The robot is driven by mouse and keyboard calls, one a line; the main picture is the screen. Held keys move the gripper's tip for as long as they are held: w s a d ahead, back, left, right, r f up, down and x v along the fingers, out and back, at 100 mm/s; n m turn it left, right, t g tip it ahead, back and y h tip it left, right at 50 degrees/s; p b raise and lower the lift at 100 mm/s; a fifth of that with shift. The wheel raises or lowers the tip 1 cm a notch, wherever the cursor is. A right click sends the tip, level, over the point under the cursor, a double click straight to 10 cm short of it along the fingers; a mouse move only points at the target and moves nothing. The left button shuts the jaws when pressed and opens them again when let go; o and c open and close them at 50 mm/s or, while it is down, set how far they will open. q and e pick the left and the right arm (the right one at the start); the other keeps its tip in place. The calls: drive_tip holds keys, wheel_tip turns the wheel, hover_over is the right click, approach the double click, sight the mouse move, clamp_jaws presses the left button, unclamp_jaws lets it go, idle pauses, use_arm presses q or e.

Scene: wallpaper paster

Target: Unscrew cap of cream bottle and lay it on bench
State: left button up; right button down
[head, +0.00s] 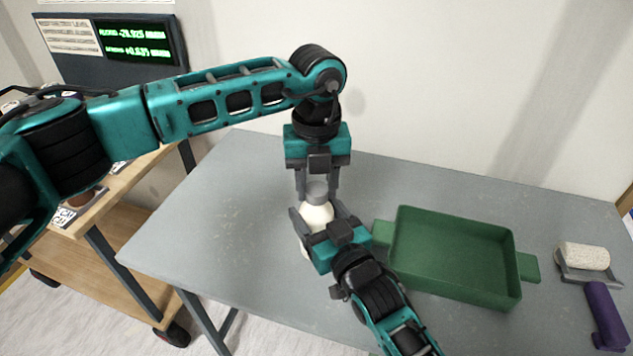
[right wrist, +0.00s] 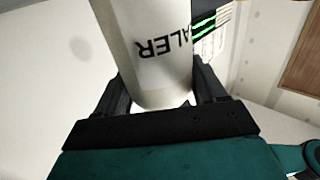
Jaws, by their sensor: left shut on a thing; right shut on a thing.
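The cream bottle (head: 318,215) is near the middle of the bench (head: 215,215). My right gripper (head: 316,213) is shut around its body from the front right. In the right wrist view the bottle (right wrist: 150,60) sits between the two fingers, with dark lettering on its side. The grey cap (head: 317,188) is at the bottle's top, and my left gripper (head: 317,193) is shut on it from above. Cap and bottle look touching; I cannot tell how far the thread is engaged. The right gripper hides the bottle's lower part, so I cannot tell whether it rests on the bench.
A green tray (head: 400,225) stands right of the bottle. A paint roller (head: 583,258) with a purple handle (head: 605,315) lies at the far right. A wooden cart (head: 100,240) stands left, below a dark display panel (head: 135,45). The bench's left part is clear.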

sight(317, 188)
use_arm(q)
drive_tip(key=shift+r, duration=0.2)
use_arm(e)
drive_tip(key=shift+f, duration=0.1)
use_arm(q)
drive_tip(key=shift+r, duration=0.9)
drive_tip(key=shift+r, duration=2)
use_arm(e)
unclamp_jaws()
